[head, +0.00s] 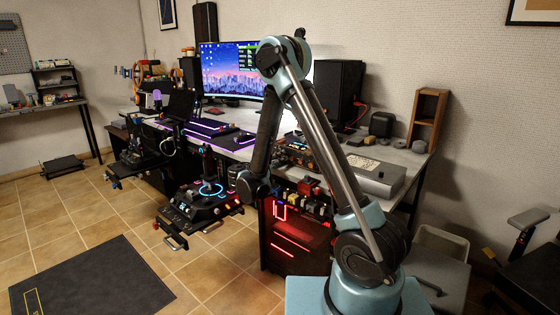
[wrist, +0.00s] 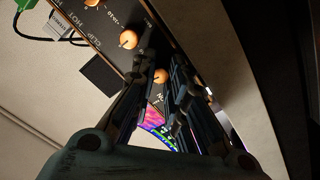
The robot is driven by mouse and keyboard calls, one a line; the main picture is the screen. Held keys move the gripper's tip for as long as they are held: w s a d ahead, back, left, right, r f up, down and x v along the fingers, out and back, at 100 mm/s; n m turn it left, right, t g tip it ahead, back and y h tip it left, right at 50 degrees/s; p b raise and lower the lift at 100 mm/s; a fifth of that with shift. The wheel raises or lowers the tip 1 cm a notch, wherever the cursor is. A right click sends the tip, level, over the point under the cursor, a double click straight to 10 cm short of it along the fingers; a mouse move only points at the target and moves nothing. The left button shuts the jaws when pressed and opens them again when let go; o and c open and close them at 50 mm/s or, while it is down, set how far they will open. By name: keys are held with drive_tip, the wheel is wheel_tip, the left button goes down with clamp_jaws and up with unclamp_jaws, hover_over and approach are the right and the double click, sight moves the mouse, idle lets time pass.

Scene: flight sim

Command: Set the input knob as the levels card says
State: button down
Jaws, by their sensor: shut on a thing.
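In the wrist view my gripper (wrist: 160,73) has its two fingers closed around an orange knob (wrist: 160,77) at the lower end of a dark panel (wrist: 113,28). The fingers cover part of the knob and its label, so its pointer setting cannot be read. In the head view the dark unit (head: 297,151) with small orange spots stands on the desk's right part. My wrist is in front of the desk there, and the fingertips cannot be made out.
Two more orange knobs, one in the middle (wrist: 128,39) and one at the top edge, sit close by on the panel. A green plug (wrist: 25,5) and cable are at its left. A black speaker (head: 338,92) and wooden stand (head: 427,119) are behind and right.

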drive_tip(key=shift+a+f+n, duration=0.1)
drive_tip(key=shift+a+n, duration=0.05)
drive_tip(key=shift+n, duration=0.95)
drive_tip(key=c, duration=1.8)
unclamp_jaws()
drive_tip(key=v, duration=1.1)
drive_tip(key=shift+s+a, duration=0.3)
